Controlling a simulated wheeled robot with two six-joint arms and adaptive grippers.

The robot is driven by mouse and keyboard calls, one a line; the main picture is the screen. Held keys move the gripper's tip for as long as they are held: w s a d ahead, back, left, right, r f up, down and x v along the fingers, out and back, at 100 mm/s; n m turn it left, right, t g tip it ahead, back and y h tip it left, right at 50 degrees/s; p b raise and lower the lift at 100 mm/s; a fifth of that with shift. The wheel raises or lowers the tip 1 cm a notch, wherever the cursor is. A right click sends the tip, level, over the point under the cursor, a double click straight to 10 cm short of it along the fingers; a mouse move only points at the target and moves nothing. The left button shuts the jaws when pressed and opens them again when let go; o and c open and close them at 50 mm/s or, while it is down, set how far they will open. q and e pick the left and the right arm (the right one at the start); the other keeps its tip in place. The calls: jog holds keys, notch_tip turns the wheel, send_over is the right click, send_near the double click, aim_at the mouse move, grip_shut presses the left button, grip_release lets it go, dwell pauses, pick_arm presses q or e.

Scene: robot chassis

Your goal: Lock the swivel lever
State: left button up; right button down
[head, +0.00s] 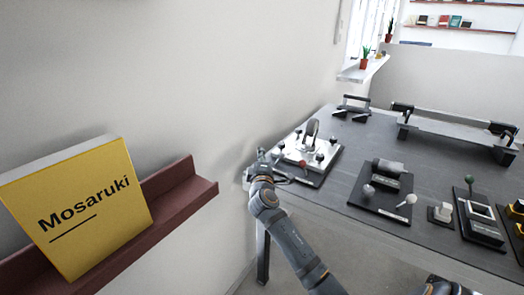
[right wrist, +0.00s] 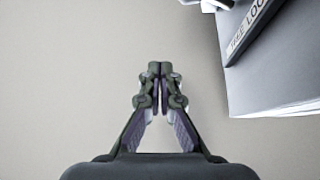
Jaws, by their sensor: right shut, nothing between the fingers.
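A metal plate (head: 322,172) with several dark knobs, a red piece (head: 302,163) and an upright grey curved part (head: 312,128) sits at the left end of the dark table. I cannot tell for certain which part is the swivel lever. My right gripper (head: 264,156) is at the left edge of the table, just left of this plate. In the right wrist view the right gripper (right wrist: 154,74) has its fingers together with nothing between them, over a plain pale surface. My left gripper is not in view.
A dark red shelf (head: 185,192) with a yellow book (head: 85,215) juts from the left wall.

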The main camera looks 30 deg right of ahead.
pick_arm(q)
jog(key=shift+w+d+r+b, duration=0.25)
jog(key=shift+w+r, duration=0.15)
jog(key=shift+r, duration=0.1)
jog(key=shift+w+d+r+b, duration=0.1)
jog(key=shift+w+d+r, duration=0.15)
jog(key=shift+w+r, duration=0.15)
pick_arm(e)
jog(key=s+a+f, duration=0.3)
jog(key=s, duration=0.2)
jog(key=shift+a+f, duration=0.25)
jog(key=shift+a, duration=0.1)
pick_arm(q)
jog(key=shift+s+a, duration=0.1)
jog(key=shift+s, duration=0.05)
pick_arm(e)
jog(key=shift+f, duration=0.1)
